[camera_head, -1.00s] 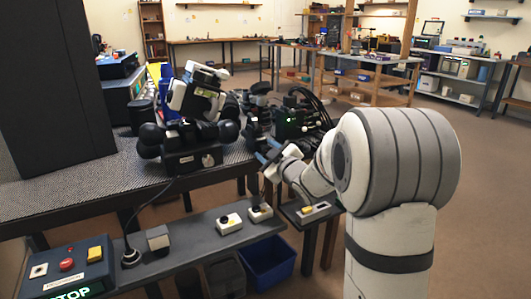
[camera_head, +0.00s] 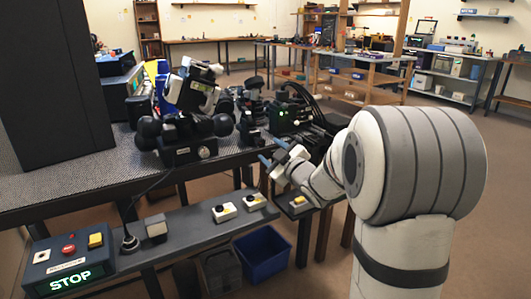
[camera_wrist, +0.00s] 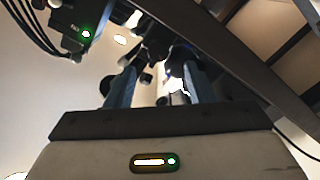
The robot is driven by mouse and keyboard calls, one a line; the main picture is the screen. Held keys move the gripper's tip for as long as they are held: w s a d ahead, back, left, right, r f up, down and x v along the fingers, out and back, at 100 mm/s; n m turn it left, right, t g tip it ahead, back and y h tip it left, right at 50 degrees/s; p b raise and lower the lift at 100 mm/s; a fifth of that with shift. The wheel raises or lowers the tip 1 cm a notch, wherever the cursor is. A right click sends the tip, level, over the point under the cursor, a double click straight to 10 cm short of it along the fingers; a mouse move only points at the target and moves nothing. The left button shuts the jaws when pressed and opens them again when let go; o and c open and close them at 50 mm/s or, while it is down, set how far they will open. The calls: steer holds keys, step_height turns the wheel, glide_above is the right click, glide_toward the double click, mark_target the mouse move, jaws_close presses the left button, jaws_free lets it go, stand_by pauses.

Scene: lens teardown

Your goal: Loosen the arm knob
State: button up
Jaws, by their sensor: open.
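My gripper (camera_head: 272,151) is open, with two blue fingers and nothing seen between them. It is beside the bench edge, right of the black device with round black knobs (camera_head: 222,125) and a white-and-black head (camera_head: 192,88). A second black apparatus with a green light (camera_head: 290,112) stands behind my gripper. In the wrist view, the open fingers of my gripper (camera_wrist: 158,75) point at dark, blurred parts (camera_wrist: 155,50). A black box with a green light (camera_wrist: 75,35) is at upper left. I cannot tell which part is the arm knob.
The dark bench (camera_head: 60,182) carries the devices, and a tall black panel (camera_head: 55,75) stands at left. A lower shelf (camera_head: 190,232) holds a STOP panel (camera_head: 70,267) and small switch boxes. A blue bin (camera_head: 263,253) is below. Open floor lies at right.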

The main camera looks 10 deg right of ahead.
steer(key=shift+s+d, duration=0.35)
steer(key=shift+d, duration=0.05)
